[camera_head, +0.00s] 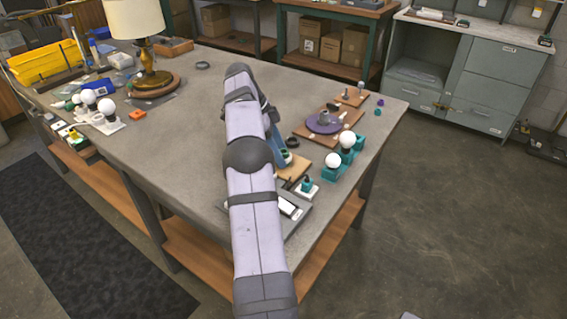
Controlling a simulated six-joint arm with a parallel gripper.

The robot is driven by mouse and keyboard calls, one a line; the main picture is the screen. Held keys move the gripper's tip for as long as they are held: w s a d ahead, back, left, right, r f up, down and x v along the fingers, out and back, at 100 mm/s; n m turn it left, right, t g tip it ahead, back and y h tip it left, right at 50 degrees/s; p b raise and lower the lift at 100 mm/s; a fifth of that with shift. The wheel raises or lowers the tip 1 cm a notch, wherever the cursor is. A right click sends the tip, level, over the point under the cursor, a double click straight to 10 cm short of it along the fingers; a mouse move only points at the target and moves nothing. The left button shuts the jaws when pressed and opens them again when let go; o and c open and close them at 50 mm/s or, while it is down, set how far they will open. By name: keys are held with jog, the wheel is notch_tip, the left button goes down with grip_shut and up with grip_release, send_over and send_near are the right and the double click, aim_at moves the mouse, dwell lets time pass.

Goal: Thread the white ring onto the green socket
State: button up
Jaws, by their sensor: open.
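My arm reaches over the workbench and bends down at its far end. My gripper (283,158) is open, low over a small tan board, and is partly hidden behind my own forearm. A small green part with a pale rim (286,155) shows right beside the gripper tip. It may be the green socket, with the white ring at it, but it is too small to tell whether the ring is around it or only near. A teal socket on a white base (307,185) stands nearer the front edge, apart from the gripper.
White bulbs in teal holders (347,140) stand right of the gripper. A purple disc (323,123) lies on a wooden board behind them. A grey device (290,206) lies near the front edge. A lamp (136,25) and a yellow bin (45,62) stand left. The bench middle is clear.

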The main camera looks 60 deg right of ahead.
jog(key=shift+s+a+n+t+h+b, duration=0.1)
jog(key=shift+n+t+h+b, duration=0.3)
jog(key=shift+n+b, duration=1.4)
jog(key=shift+m+b, duration=0.35)
jog(key=shift+m, duration=0.05)
jog(key=shift+c, duration=0.6)
jog(key=c, duration=1.1)
jog(key=shift+c, duration=0.2)
jog(key=shift+m+g+y+p, duration=0.4)
jog(key=shift+m+p, duration=0.7)
jog(key=shift+p, duration=1.6)
jog(key=o, duration=1.5)
jog(key=shift+f, duration=0.15)
jog(key=shift+c, duration=0.2)
